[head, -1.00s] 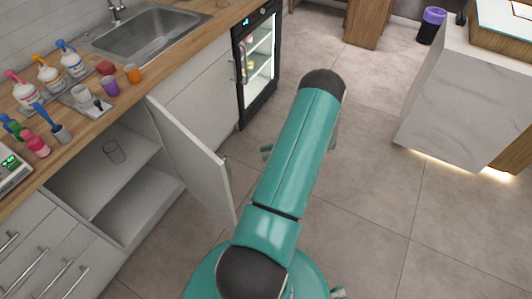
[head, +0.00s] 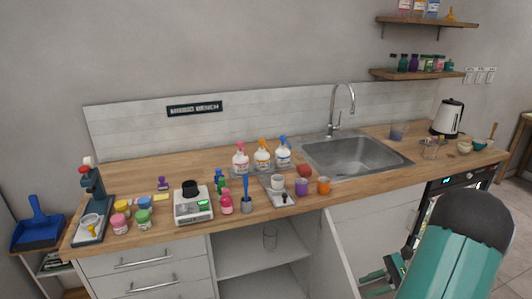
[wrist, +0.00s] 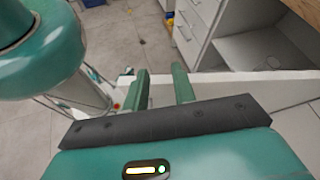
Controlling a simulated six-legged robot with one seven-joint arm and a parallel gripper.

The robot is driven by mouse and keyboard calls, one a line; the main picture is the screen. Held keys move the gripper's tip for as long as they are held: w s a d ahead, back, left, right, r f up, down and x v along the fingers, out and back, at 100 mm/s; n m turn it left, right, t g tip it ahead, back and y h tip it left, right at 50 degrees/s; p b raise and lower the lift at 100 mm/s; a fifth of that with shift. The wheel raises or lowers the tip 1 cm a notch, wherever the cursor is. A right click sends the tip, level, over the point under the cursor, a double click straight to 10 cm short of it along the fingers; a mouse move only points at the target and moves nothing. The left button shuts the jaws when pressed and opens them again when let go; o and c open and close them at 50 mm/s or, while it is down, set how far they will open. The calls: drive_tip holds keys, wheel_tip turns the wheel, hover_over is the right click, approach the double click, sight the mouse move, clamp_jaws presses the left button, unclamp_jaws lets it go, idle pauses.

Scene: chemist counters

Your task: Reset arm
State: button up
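My teal arm (head: 455,262) with a dark rounded joint rises at the lower right of the head view. My gripper (wrist: 161,71) shows in the wrist view as two green fingers with a clear gap between them and nothing held. In the head view my gripper is partly visible left of the arm, near the open cabinet door (head: 340,258), and the arm hides some of what lies behind. In the wrist view the fingers point toward the door's pale top edge (wrist: 225,78); I cannot tell whether they touch it.
The wooden counter (head: 130,178) carries bottles, a balance (head: 193,203), small cups and a sink (head: 355,155). A kettle (head: 447,117) stands far right. Bare floor (wrist: 130,35) shows in the wrist view.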

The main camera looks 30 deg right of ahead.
drive_tip(key=w+a+r+n+g+h, duration=0.3)
drive_tip(key=a+r+n, duration=0.25)
drive_tip(key=a, duration=0.45)
drive_tip(key=w+a+r+n+g+h, duration=0.3)
drive_tip(key=w+a+r+n, duration=0.15)
drive_tip(key=a+r, duration=0.35)
drive_tip(key=s+a+r+n+t+h, duration=0.2)
drive_tip(key=a+n, duration=0.3)
drive_tip(key=a, duration=0.3)
drive_tip(key=s+a+r+n+t+h, duration=0.3)
drive_tip(key=s+a+r+n, duration=0.1)
drive_tip(key=a, duration=0.4)
drive_tip(key=shift+a+r+n+t, duration=0.35)
drive_tip(key=shift+r+n, duration=0.3)
drive_tip(key=shift+n, duration=0.35)
drive_tip(key=shift+s, duration=0.1)
drive_tip(key=shift+s, duration=0.1)
